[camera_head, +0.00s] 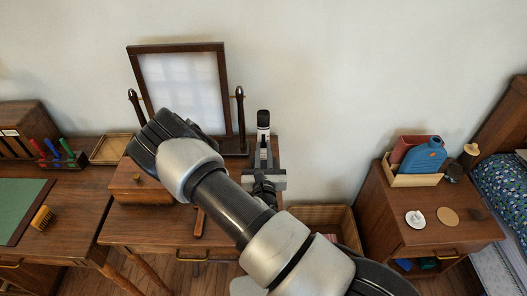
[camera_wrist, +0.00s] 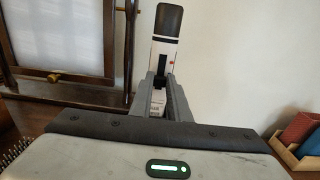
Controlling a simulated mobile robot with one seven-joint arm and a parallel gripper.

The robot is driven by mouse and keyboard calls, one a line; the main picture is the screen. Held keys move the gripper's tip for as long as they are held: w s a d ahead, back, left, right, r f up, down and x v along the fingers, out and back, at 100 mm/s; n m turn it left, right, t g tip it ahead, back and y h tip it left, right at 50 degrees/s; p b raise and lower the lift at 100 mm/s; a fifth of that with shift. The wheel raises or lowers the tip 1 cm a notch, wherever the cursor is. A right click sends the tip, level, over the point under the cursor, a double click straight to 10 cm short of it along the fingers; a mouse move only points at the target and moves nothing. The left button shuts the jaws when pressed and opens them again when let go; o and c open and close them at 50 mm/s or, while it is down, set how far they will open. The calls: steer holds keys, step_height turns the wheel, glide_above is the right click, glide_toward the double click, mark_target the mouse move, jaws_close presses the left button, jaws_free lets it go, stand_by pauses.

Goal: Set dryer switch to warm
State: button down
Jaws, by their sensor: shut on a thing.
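The dryer, as far as I can tell, is the slim white body with a black rounded end (camera_head: 263,120), upright above the right end of the dressing table. In the wrist view its white body (camera_wrist: 155,52) shows a dark, slot-like strip on its face and a small red mark to the right. I cannot tell the switch's setting. My gripper (camera_head: 263,150) is shut on the dryer, and its two grey fingers (camera_wrist: 163,82) flank the dryer's lower part. My arm and the fingers hide part of the dryer's lower end and the tabletop.
A framed mirror (camera_head: 183,82) stands left of the dryer, with a wooden box (camera_head: 140,188) in front. A wicker basket (camera_head: 335,216) is on the floor at right. The wall behind is bare.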

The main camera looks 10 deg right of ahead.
mark_target(263, 135)
step_height(263, 135, up, 4)
steer(key=shift+f+p, duration=0.15)
steer(key=shift+p, duration=0.95)
steer(key=shift+f, duration=0.1)
steer(key=c, duration=1.6)
jaws_free()
steer(key=shift+c, duration=0.2)
steer(key=s+a+b, duration=0.1)
steer(key=s+a, duration=0.2)
steer(key=s, duration=1.4)
steer(key=shift+a+b, duration=0.2)
steer(key=shift+b, duration=0.15)
